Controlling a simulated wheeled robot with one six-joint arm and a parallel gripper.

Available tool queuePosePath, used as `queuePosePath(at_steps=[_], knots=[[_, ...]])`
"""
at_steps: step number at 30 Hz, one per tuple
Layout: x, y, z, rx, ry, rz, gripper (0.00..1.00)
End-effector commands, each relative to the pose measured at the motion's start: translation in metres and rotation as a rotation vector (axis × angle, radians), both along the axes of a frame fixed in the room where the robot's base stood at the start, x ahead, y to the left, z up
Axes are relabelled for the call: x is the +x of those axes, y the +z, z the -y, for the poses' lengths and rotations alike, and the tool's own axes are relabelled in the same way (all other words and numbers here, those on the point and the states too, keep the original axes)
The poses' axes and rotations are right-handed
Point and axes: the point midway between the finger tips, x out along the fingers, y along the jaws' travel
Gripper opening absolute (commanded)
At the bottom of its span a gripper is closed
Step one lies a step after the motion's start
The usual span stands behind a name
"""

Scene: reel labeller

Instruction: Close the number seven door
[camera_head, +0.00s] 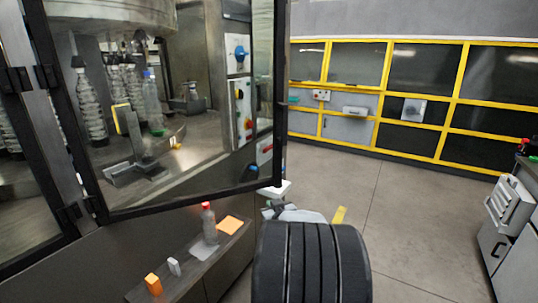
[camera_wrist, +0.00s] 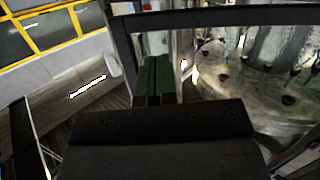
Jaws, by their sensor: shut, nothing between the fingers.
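A glass door with a dark frame (camera_head: 190,203) stands ajar on the left in the head view, hinged on its left side. Its lower right corner juts out past the machine's ledge. No number can be read on it. In the wrist view a dark frame (camera_wrist: 235,17) runs across the top and down the left of the fingers. My gripper (camera_wrist: 157,68) is shut and empty, its dark green fingers close to this frame; I cannot tell whether they touch it. In the head view the gripper cannot be made out; my own arm hides part of the area below the door's corner.
Behind the glass are several bottles (camera_head: 152,105) on a round metal table. Yellow-framed panels (camera_head: 410,110) line the back wall. A grey cabinet (camera_head: 512,215) stands right. The middle floor (camera_head: 420,220) is clear.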

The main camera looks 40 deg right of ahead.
Motion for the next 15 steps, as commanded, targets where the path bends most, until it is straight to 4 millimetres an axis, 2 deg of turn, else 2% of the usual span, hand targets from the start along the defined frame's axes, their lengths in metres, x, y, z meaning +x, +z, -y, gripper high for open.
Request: queuePosePath(at_steps=[1, 3, 8, 11, 15], knots=[[-0.008, 0.019, 0.012, -0.004, 0.004, 0.041, 0.00], [-0.017, 0.031, 0.021, -0.009, 0.025, 0.101, 0.00], [-0.030, 0.045, 0.032, -0.014, 0.063, 0.184, 0.00], [-0.030, 0.049, 0.036, -0.015, 0.076, 0.208, 0.00], [-0.015, 0.049, 0.042, -0.015, 0.083, 0.218, 0.00]])
